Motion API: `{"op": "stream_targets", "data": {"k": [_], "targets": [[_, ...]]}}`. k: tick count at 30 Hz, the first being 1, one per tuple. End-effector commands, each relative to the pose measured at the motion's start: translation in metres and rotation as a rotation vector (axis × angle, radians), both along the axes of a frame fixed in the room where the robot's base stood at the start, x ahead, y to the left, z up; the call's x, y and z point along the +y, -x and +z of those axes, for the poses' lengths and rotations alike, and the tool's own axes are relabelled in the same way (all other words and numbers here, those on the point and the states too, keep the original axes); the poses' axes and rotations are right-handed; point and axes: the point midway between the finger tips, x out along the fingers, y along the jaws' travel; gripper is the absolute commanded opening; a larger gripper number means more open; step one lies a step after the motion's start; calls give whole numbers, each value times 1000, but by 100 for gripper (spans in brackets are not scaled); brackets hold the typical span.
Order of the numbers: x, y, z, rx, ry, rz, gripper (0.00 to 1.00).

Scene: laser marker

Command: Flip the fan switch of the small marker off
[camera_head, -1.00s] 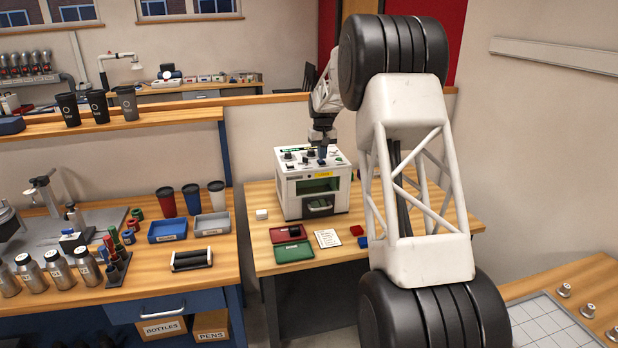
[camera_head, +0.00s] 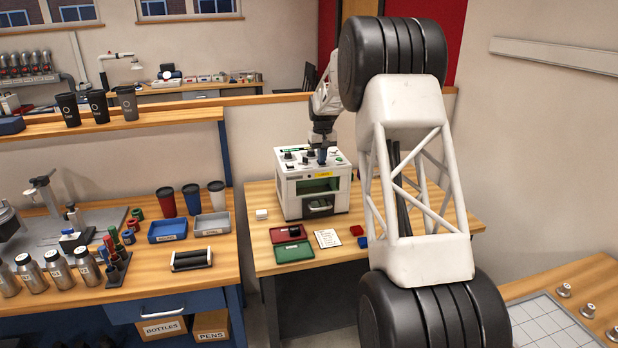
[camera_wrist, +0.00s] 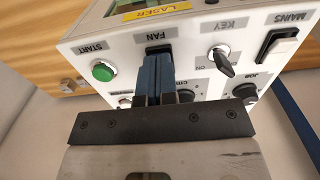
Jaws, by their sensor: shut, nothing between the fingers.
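The small marker (camera_head: 289,203) is a white box with a front window, standing on the wooden table. Its top panel shows upside down in the wrist view, with a yellow LASER label (camera_wrist: 150,13). The dark fan switch (camera_wrist: 159,49) sits beside the FAN label (camera_wrist: 161,34), and is partly hidden by my fingers. My gripper (camera_wrist: 154,60) is shut and empty, its blue fingertips at the fan switch. I cannot tell whether they touch it, nor clearly which way the switch is set. In the head view, my gripper (camera_head: 322,158) is over the marker's top.
Close around the fingers are the green START button (camera_wrist: 103,71), the key switch (camera_wrist: 222,60), the MAINS rocker (camera_wrist: 281,47) and the JOB knob (camera_wrist: 244,91). A red tray (camera_head: 279,236) and a green tray (camera_head: 294,252) lie before the marker.

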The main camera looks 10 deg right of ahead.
Motion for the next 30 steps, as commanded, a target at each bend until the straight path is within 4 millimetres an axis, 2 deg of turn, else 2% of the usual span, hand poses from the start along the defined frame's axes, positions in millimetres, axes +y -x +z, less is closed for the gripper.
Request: {"op": "stream_targets", "data": {"k": [16,30], "targets": [[0,0,-4,2,0,0,0],[0,0,21,0,0,0,0]]}}
